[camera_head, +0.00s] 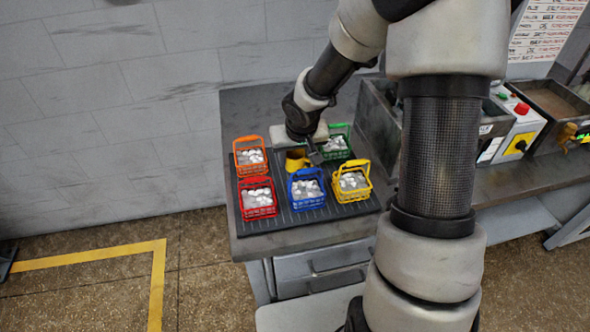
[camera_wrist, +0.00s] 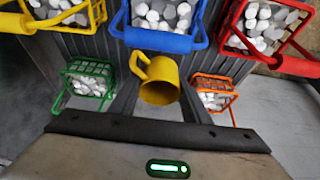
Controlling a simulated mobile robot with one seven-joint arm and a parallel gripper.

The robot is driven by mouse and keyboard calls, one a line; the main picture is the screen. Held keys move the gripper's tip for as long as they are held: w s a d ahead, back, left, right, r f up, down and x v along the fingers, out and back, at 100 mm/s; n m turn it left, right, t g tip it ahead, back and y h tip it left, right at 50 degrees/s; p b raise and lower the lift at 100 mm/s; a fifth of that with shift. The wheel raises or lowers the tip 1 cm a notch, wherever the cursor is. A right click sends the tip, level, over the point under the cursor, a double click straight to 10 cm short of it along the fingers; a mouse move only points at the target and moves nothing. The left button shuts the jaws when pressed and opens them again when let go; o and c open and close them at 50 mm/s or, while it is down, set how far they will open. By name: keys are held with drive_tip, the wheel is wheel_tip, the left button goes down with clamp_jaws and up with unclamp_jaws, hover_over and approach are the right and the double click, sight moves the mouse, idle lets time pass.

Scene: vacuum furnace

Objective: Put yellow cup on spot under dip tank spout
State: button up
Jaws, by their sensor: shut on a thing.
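The yellow cup (camera_head: 296,160) is among the baskets on the dark ribbed mat, partly hidden by my gripper (camera_head: 304,150) in the head view. In the wrist view, the cup (camera_wrist: 158,92) is between the two fingers of my gripper (camera_wrist: 158,88), which is shut on it. Its handle points up and left in that view. I cannot tell whether its base touches the mat. An open tank (camera_head: 553,98) stands at the far right of the bench, with a yellow-orange part at its front. I cannot make out a spout or marked spot.
Orange (camera_head: 250,168), red (camera_head: 258,208), blue (camera_head: 307,200), yellow (camera_head: 352,192) and green (camera_head: 335,154) baskets of pale pieces closely surround the cup. A control box (camera_head: 517,125) with a red button stands left of the tank. My arm hides the bench middle.

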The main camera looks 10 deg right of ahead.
sight(295, 166)
drive_tip(key=shift+f+b, duration=0.65)
drive_tip(key=shift+f, duration=1.15)
drive_tip(key=shift+f, duration=0.1)
drive_tip(key=shift+f, duration=0.15)
drive_tip(key=o, duration=1.1)
drive_tip(key=shift+r, duration=0.2)
